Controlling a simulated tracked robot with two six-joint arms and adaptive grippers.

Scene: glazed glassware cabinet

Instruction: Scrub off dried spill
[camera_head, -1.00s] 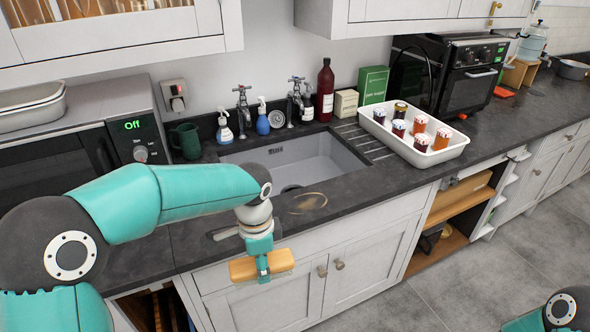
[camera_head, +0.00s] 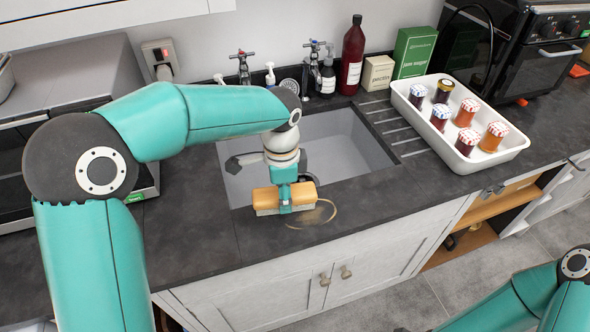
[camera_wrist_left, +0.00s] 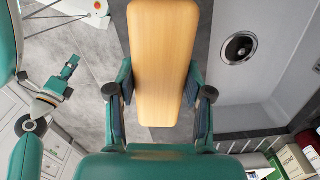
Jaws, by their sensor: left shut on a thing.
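The dried spill (camera_head: 314,214) is a thin brown ring on the dark worktop in front of the sink, partly covered by the brush. My left gripper (camera_head: 286,197) is shut on a scrubbing brush (camera_head: 264,199) with a wooden back and a paler underside. The brush is at the left part of the ring; I cannot tell whether it touches the worktop. In the left wrist view the wooden back (camera_wrist_left: 163,65) lies between the fingers (camera_wrist_left: 160,100). My right gripper (camera_wrist_left: 64,75) shows small in the left wrist view, away from the worktop; its jaws are unclear.
The sink (camera_head: 345,150) lies just behind the brush. A white tray (camera_head: 462,160) of several jars stands to the right. Bottles, a red one (camera_head: 353,55) among them, and boxes (camera_head: 414,52) line the wall. Worktop left of the brush is clear.

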